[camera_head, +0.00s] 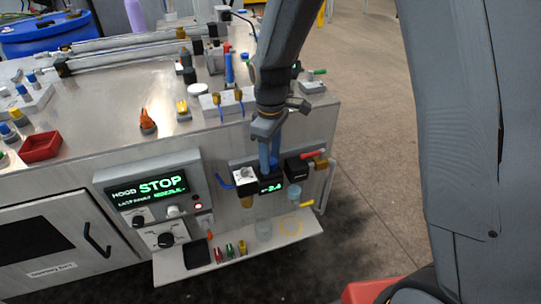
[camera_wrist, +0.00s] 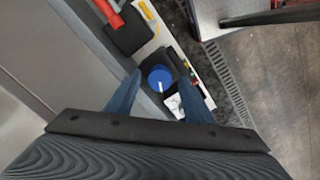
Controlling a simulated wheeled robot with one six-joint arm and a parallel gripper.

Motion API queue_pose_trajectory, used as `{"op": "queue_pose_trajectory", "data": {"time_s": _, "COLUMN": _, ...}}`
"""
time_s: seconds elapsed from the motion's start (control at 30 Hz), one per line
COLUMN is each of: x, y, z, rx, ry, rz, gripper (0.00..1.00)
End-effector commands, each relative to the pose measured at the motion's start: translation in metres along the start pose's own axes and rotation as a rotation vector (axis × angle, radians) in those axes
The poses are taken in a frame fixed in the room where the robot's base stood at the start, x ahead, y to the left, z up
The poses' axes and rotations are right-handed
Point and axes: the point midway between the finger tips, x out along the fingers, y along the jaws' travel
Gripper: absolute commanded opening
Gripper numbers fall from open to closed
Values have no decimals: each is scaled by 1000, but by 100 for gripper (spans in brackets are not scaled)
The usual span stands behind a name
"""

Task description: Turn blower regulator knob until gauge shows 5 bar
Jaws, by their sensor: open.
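The blower regulator knob (camera_wrist: 161,79) is a round blue cap with a white mark, seen from above in the wrist view. My gripper (camera_wrist: 160,76) is open, with one blue-grey finger on each side of the knob. Whether the fingers touch it I cannot tell. In the head view my gripper (camera_head: 269,160) points down at the regulator on the machine's front and largely hides the knob. The gauge (camera_head: 271,186) is a small black display with green digits just below the fingers. It seems to read about 2.4, small and partly unclear.
A black block with a red lever (camera_head: 310,156) sits right of the regulator, and a white-topped block (camera_head: 244,176) sits left. A shelf (camera_head: 170,268) lies below. A control panel (camera_head: 150,192) showing STOP is further left. Open floor (camera_head: 375,150) lies to the right.

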Motion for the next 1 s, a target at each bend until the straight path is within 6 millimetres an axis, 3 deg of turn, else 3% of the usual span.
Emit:
{"op": "queue_pose_trajectory", "data": {"time_s": 0.07, "x": 0, "y": 0, "z": 0, "rx": 0, "ry": 0, "rz": 0, "gripper": 48}}
{"op": "queue_pose_trajectory", "data": {"time_s": 0.33, "x": 0, "y": 0, "z": 0, "rx": 0, "ry": 0, "rz": 0, "gripper": 6}}
{"op": "queue_pose_trajectory", "data": {"time_s": 0.67, "x": -1, "y": 0, "z": 0, "rx": 51, "ry": 0, "rz": 0, "gripper": 6}}
{"op": "queue_pose_trajectory", "data": {"time_s": 1.0, "x": -2, "y": 0, "z": 0, "rx": 289, "ry": 0, "rz": 0, "gripper": 6}}
